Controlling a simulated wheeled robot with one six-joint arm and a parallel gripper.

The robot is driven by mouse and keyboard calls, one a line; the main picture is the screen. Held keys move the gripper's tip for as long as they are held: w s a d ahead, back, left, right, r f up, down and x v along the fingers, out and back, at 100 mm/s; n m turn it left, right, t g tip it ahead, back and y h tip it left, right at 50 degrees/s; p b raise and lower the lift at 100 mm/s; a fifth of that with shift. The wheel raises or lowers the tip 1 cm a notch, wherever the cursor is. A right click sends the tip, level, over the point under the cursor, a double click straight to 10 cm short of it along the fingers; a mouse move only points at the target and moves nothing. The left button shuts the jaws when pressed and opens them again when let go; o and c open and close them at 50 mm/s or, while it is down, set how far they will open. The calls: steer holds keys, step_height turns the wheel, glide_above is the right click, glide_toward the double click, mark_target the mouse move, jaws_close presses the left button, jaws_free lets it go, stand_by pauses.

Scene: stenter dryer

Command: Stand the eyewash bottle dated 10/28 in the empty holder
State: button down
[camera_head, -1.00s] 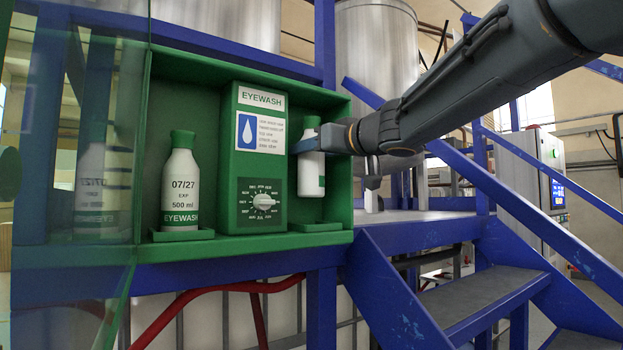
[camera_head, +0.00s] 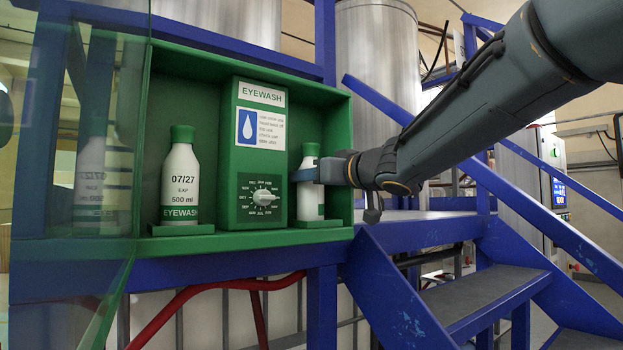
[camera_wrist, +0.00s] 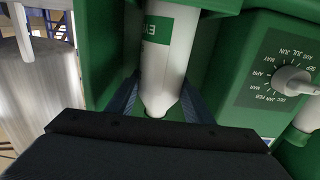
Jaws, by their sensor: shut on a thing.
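The held eyewash bottle (camera_head: 309,195) is white with a green cap and a green bottom band. It is upright in the right bay of the green cabinet, and its date is not readable. My gripper (camera_head: 306,174) is shut around its upper part, coming from the right. In the wrist view the bottle (camera_wrist: 168,55) shows upside down between both fingers (camera_wrist: 160,104). The right holder (camera_head: 318,224), a low green tray, is directly under the bottle. The bottle's base is at or just above it; I cannot tell whether they touch.
A bottle marked 07/27 (camera_head: 180,185) stands in the left holder (camera_head: 182,230). A green EYEWASH box (camera_head: 254,205) with a dial (camera_head: 263,198) divides the bays. The cabinet's right wall is close to my gripper. A clear panel (camera_head: 75,150) is at left; blue stairs (camera_head: 480,280) are at right.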

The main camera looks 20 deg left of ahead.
steer(key=c, duration=0.9)
jaws_free()
steer(key=shift+f, duration=0.1)
steer(key=b+v, duration=0.1)
steer(key=v, duration=1.1)
steer(key=shift+s, duration=0.1)
